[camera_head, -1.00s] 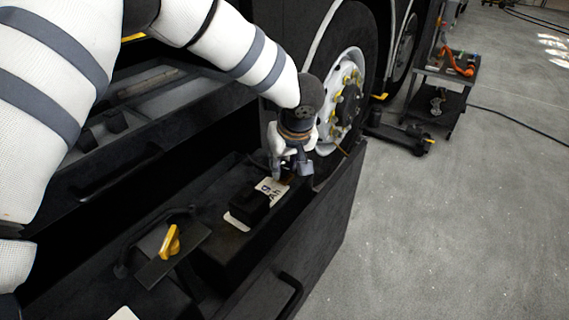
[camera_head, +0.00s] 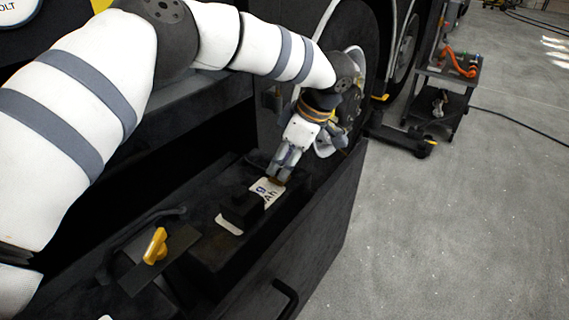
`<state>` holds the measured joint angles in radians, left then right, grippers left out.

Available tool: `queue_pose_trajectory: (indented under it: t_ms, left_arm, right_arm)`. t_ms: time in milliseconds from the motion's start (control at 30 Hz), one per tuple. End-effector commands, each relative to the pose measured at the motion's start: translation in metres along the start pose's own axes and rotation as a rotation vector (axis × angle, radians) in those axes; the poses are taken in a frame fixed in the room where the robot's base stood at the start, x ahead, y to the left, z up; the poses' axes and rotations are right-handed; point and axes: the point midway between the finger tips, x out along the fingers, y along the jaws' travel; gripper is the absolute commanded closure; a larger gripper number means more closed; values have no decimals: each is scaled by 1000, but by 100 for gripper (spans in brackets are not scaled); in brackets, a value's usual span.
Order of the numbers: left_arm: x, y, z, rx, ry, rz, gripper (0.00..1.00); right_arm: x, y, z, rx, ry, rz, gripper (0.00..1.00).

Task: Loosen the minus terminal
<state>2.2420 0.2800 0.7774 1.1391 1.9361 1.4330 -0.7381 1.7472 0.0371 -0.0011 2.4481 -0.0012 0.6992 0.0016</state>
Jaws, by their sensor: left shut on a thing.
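A dark battery (camera_head: 222,255) sits in a black open tray, with a white label reading "Ah" (camera_head: 264,193) on its top. The minus terminal (camera_head: 277,181) shows as a small brownish patch at the battery's far end, mostly hidden by my fingers. My left gripper (camera_head: 281,171) points down at this end, its fingers shut on what looks like the terminal. The exact hold is too small to see. My right gripper is not in view.
A yellow handle (camera_head: 156,246) on a dark plate stands at the near left. The tray's tall front wall (camera_head: 315,245) borders the battery. A wheel (camera_head: 345,100) rises behind my gripper. A tool cart (camera_head: 444,85) stands on the open grey floor at right.

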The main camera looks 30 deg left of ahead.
Motion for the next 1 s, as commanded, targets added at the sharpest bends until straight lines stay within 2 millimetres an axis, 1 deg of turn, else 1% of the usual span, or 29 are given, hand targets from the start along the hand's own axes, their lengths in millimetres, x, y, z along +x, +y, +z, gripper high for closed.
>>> queue_pose_trajectory:
  t_ms: [33,300,500,700,1000]
  left_arm:
    - [4,0,2,-34,-1,-21,100]
    - [4,2,2,-237,0,-105,100]
    - [4,3,1,-346,1,-149,100]
    - [3,3,1,-412,0,-176,100]
    - [2,3,0,-446,0,-189,100]
  right_arm:
    - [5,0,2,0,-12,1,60]
    - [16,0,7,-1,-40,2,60]
    - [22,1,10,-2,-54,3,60]
    - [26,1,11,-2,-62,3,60]
    - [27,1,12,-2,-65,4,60]
